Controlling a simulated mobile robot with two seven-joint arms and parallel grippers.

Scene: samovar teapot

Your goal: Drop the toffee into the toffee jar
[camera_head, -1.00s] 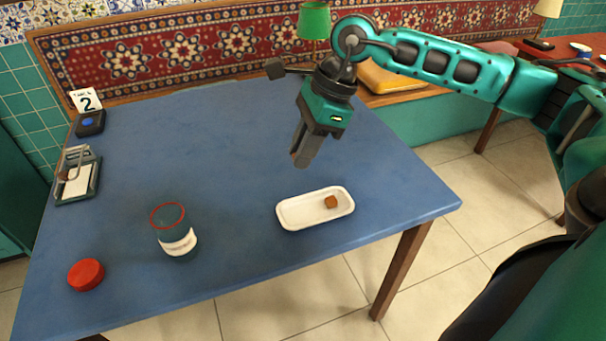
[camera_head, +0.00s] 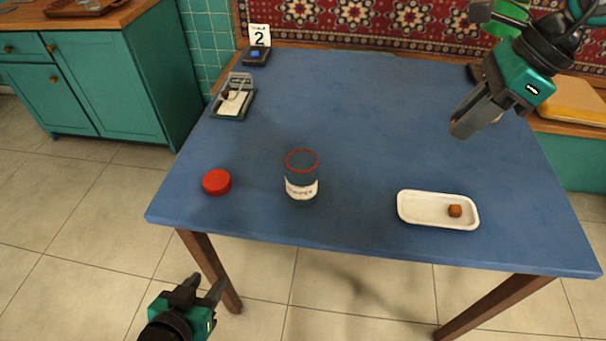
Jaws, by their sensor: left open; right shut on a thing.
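The toffee jar (camera_head: 301,178) stands upright and open on the blue table, with a red rim and a white label. Its apparent red lid (camera_head: 217,182) lies on the table to its left. A brown toffee (camera_head: 455,211) lies in the right part of a white dish (camera_head: 415,209), right of the jar. My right gripper (camera_head: 462,126) hangs above the table, behind the dish and apart from it. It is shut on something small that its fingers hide. My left gripper (camera_head: 204,284) is open and empty, in front of the table's near edge.
A scale-like device (camera_head: 232,102) stands at the table's left edge. The middle of the table (camera_head: 370,120) is clear.

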